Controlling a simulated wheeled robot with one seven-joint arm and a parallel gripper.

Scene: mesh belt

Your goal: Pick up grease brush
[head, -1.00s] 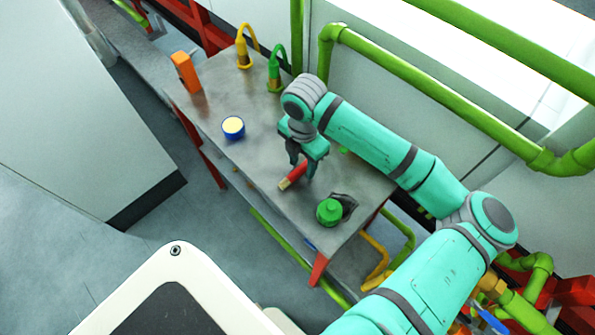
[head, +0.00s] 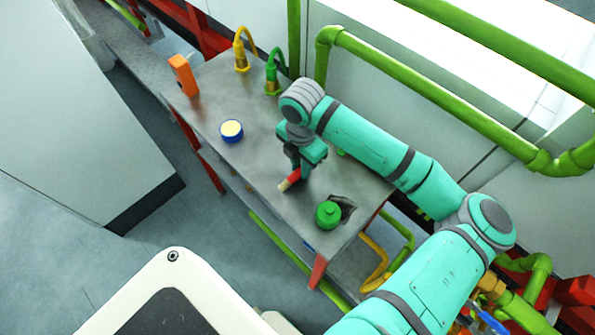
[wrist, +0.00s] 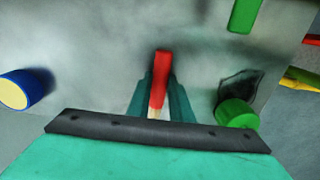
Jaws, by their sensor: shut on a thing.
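The grease brush (head: 291,181) has a red handle and a pale tip. It is between the fingers of my gripper (head: 299,170), just above or on the grey metal table (head: 255,165); I cannot tell whether it still touches the top. In the wrist view the red handle of the brush (wrist: 160,78) points away, with its pale end nearest, and my gripper (wrist: 161,98) is closed around it from both sides. The fingers partly hide the brush in the head view.
A green round container (head: 327,214) stands close by, beside a dark patch. A blue tin with a cream top (head: 231,130), an orange block (head: 184,75), a yellow hooked fitting (head: 241,55) and a green one (head: 272,77) stand farther along. Green pipes (head: 440,95) run behind.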

